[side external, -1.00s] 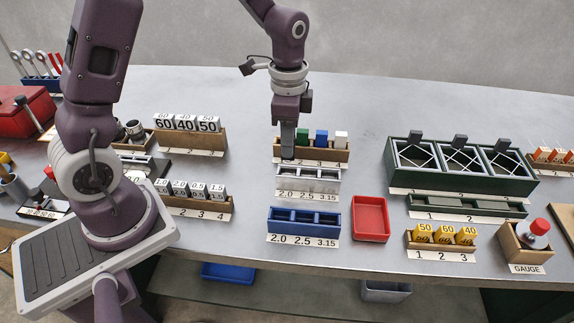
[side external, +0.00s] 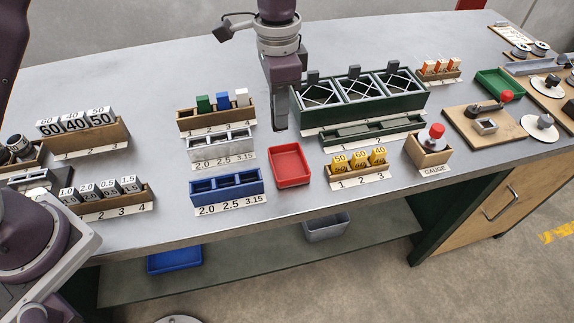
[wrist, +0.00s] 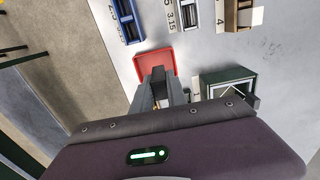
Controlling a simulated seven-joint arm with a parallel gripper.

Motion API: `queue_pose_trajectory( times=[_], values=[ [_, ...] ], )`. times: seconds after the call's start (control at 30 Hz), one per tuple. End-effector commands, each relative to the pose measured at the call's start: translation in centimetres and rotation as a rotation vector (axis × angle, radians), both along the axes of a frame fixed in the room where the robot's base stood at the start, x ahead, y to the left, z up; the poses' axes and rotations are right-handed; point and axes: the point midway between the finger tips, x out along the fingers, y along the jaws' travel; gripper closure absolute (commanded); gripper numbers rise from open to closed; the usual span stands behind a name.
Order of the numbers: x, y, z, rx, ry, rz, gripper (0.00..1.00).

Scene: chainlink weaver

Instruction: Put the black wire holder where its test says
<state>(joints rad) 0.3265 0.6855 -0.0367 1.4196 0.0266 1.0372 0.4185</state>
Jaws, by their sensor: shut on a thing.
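My gripper (side external: 280,122) is high over the bench, near the back edge of the red tray and left of the green frame rack. Its fingers (wrist: 158,80) are shut on a dark thing, apparently the black wire holder, mostly hidden between them. The wooden holder rack (side external: 218,122) has a green, a blue and a white holder; its leftmost place looks empty. In front are a silver rack (side external: 222,142) and a blue rack (side external: 228,187), both labelled 2.0, 2.5 and 3.15 with no holder visible. The red tray (side external: 291,165) looks empty; it also shows in the wrist view (wrist: 170,54).
The green frame rack (side external: 358,97) stands tall right of my gripper, with a low green rack (side external: 372,131) before it. A wooden gauge box (side external: 428,150) with a red-topped gauge and a rack of yellow blocks (side external: 358,167) stand at front right.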

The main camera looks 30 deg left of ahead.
Motion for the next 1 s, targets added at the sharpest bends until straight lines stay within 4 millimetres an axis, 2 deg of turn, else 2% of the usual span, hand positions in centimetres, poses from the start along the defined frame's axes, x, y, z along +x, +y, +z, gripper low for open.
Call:
queue_pose_trajectory(
  times=[0.03,0.13,0.3,0.47,0.6,0.97,1.0],
  values=[
    [0.0,-1.1,0.1,0.000,0.000,-0.002,1.00],
    [-0.1,-2.0,-0.9,0.003,0.004,0.001,1.00],
    [-0.1,-2.1,-4.8,0.002,0.004,0.003,1.00],
    [0.0,-2.0,-6.9,0.001,0.002,0.002,1.00],
    [0.0,-2.0,-9.4,0.001,0.003,0.002,1.00],
    [0.0,-2.0,-10.0,0.000,0.000,0.002,1.00],
    [0.0,-2.0,-10.0,0.000,0.000,0.002,0.74]
  ],
)
